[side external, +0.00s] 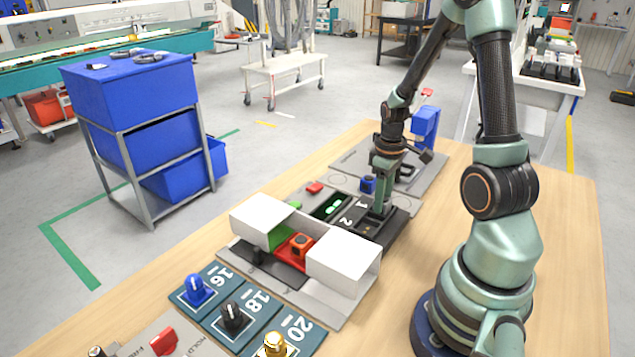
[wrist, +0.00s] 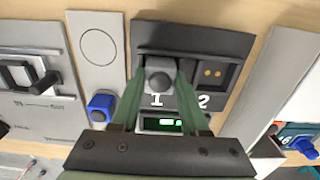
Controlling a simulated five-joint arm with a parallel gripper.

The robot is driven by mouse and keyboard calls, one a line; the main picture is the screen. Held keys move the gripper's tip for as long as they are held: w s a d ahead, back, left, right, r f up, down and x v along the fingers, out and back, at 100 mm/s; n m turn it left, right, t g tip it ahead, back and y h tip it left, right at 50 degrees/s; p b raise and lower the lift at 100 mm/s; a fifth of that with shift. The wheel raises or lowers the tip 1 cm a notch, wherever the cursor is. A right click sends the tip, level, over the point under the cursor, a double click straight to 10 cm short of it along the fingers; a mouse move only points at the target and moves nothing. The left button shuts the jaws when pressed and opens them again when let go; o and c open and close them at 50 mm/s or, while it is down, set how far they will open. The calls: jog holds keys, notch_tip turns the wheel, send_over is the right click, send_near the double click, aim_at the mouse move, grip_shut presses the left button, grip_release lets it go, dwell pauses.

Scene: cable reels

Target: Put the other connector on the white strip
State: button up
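A grey connector (wrist: 159,80) sits in slot 1 of a dark two-slot dock (wrist: 190,38). Slot 2 (wrist: 213,74) is empty and shows gold contacts. My gripper (wrist: 160,68) is lowered over slot 1, with one finger on each side of the grey connector. Whether the fingers press on it is unclear. In the side view my gripper (side external: 381,208) hides most of that connector. A blue connector (wrist: 101,107) stands on the lower part of the pale strip (wrist: 97,22), which has a bare circle above it. The blue connector also shows in the side view (side external: 367,184).
A green-lit display (wrist: 165,123) is beside the slots. Blue, black and gold knobs stand on numbered tiles (side external: 262,300). A grey board with a blue part (side external: 425,124) lies beyond the strip.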

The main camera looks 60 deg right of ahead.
grip_shut()
jog(key=shift+r, duration=3.8)
jog(key=w+d+f, duration=0.1)
jog(key=w+d, duration=0.2)
jog(key=w, duration=0.3)
jog(key=w+d+f, duration=0.2)
jog(key=w+d, duration=0.1)
jog(key=w, duration=0.3)
jog(key=w+d+f, duration=0.1)
jog(key=w+d, duration=0.2)
jog(key=w, duration=0.3)
jog(key=shift+w+d+f, duration=0.2)
jog(key=shift+d+f, duration=0.05)
jog(key=shift+f, duration=2.25)
jog(key=shift+f, duration=0.15)
